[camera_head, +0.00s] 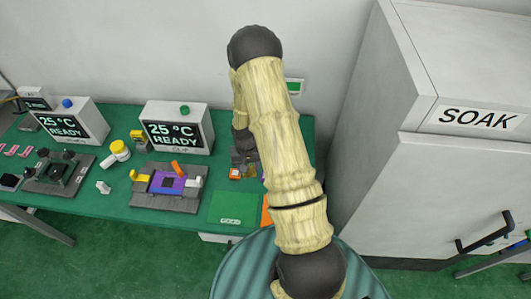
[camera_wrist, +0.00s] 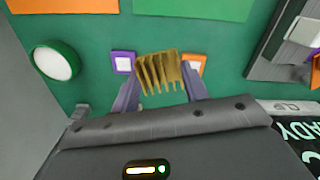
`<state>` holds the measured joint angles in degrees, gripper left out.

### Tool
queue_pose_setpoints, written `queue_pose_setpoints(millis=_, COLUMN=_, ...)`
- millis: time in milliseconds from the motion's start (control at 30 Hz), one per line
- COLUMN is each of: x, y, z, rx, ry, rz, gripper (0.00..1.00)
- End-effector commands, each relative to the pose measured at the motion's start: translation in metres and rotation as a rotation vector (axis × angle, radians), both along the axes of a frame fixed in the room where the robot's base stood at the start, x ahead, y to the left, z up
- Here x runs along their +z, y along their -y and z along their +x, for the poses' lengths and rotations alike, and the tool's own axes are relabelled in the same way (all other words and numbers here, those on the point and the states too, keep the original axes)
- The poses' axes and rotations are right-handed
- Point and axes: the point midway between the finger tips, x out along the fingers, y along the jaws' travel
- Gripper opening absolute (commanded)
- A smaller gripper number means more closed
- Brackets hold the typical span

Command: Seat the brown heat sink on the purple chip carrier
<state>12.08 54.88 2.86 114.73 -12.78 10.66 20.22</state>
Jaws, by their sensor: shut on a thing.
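The brown heat sink (camera_wrist: 158,72), with several upright fins, is between the fingers of my gripper (camera_wrist: 160,84) in the wrist view. The gripper is shut on it, over the green bench. In the head view my gripper (camera_head: 243,158) is at the bench's right part, mostly hidden by my arm. The purple chip carrier (camera_head: 157,189) sits in a grey fixture (camera_head: 165,202) left of the gripper, with a dark square chip (camera_head: 168,182) at its middle. An orange lever (camera_head: 178,168) is tilted at its back edge. I cannot tell the heat sink's height above the bench.
A display box (camera_head: 178,130) reading 25 °C READY stands behind the fixture. A second fixture (camera_head: 58,175) is at the left. A green pad (camera_head: 232,207) lies at the front. A purple-edged square (camera_wrist: 122,62) and an orange-edged square (camera_wrist: 194,64) flank the heat sink. A SOAK cabinet (camera_head: 450,190) is right.

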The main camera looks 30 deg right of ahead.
Motion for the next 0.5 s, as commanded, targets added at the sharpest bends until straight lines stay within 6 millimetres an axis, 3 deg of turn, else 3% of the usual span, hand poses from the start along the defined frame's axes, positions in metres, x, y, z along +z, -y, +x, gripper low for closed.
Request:
queue_pose_setpoints(millis=33, x=0.018, y=0.020, z=-0.004, rx=-0.079, ry=0.000, rz=-0.001, gripper=0.22)
queue_pose_setpoints(millis=200, x=0.032, y=0.054, z=-0.013, rx=-0.248, ry=-0.001, rz=0.000, gripper=0.22)
queue_pose_setpoints(millis=500, x=0.030, y=0.060, z=-0.014, rx=-0.280, ry=0.000, rz=-0.001, gripper=0.22)
